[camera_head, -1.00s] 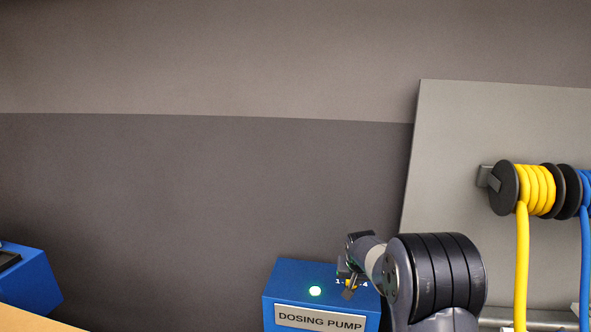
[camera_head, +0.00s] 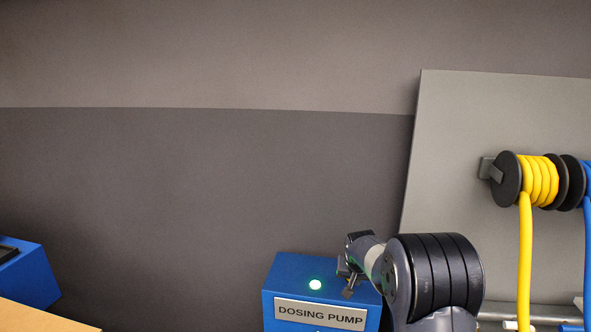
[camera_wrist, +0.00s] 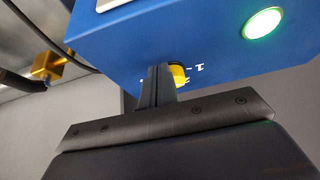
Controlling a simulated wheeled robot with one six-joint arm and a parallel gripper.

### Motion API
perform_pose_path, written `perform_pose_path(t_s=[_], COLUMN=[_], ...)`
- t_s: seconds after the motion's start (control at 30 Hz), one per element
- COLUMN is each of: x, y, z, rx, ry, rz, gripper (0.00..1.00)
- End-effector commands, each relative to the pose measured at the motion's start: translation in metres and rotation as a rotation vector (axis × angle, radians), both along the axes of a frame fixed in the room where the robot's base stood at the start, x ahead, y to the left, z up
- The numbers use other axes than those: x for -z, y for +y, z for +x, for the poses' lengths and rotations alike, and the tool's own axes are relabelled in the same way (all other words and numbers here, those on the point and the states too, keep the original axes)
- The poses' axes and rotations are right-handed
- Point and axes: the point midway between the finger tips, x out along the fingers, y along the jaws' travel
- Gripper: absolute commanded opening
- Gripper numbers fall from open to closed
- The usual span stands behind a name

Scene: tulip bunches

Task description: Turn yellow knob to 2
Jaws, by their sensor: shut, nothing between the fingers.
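The blue dosing pump box (camera_head: 284,285) stands at the bottom centre of the head view, with a lit green light and a name plate. The yellow knob (camera_wrist: 178,75) shows in the wrist view on the blue face (camera_wrist: 140,45), partly covered by my gripper's fingers. White marks lie beside it, with a "1" readable; the knob's setting cannot be read. My gripper (camera_wrist: 156,72) is shut, its fingertips right beside the knob; whether they touch it is unclear. In the head view my gripper (camera_head: 349,290) is over the box's right part and hides the knob.
A grey panel (camera_head: 470,110) on the right carries a yellow hose reel (camera_head: 538,180) and a blue one (camera_head: 588,185). Another blue box (camera_head: 30,275) stands at the far left. A brass-coloured fitting (camera_wrist: 46,66) shows in the wrist view.

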Motion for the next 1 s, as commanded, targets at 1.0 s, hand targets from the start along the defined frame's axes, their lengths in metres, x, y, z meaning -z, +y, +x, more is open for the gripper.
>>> perform_pose_path(t_s=[1.0], x=[0.001], y=[0.011], z=[0.004], rx=[0.0], ry=[-0.002], rz=[0.0], gripper=[0.0])
